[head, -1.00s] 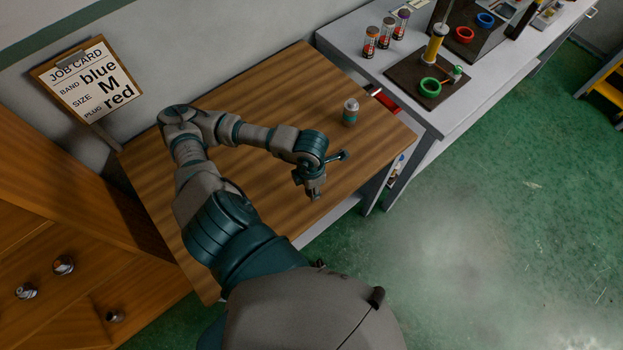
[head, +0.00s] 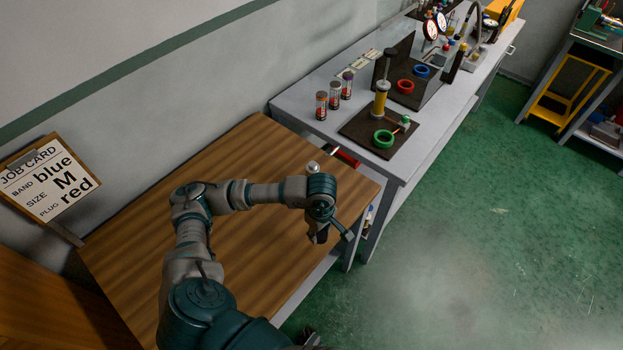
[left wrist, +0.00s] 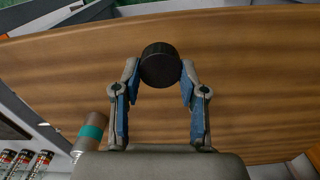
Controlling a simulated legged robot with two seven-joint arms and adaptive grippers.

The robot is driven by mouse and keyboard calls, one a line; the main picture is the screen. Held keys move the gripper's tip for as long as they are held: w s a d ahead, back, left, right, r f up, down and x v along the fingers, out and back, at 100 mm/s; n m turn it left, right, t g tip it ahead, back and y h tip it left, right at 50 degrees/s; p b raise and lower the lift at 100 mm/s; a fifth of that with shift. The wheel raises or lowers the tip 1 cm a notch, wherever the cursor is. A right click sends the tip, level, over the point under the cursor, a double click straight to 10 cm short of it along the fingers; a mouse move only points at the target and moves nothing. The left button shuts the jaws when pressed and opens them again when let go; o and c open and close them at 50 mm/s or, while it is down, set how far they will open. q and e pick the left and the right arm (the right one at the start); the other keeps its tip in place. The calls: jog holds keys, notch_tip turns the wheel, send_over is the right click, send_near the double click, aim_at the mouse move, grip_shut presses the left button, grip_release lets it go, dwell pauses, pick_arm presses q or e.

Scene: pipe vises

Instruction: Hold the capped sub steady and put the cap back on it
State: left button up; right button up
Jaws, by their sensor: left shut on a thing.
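My left gripper (head: 328,236) is over the right front edge of the wooden table in the head view. In the left wrist view its two blue-padded fingers (left wrist: 160,78) are shut on a round black cap (left wrist: 160,64), held between the fingertips. The sub, a small grey cylinder (head: 312,167), stands near the table's far right corner, its lower part hidden behind my left arm. In the left wrist view a cylinder with a teal band (left wrist: 90,132), likely the sub, shows at the lower left, apart from the cap. My right gripper is not in view.
The wooden table (head: 170,240) is largely clear. A grey bench (head: 300,100) adjoins it at the right, with several labelled cans (head: 334,95), a dark board (head: 355,132) and a green ring (head: 383,139). A job card (head: 48,180) is at the left wall.

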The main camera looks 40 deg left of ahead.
pick_arm(q)
jog(key=w+d+r+m, duration=0.2)
jog(key=w+m, duration=0.2)
jog(key=m, duration=0.3)
jog(key=w+d+r+m, duration=0.2)
jog(key=w+m, duration=0.3)
jog(key=m, duration=0.3)
jog(key=shift+d, duration=0.3)
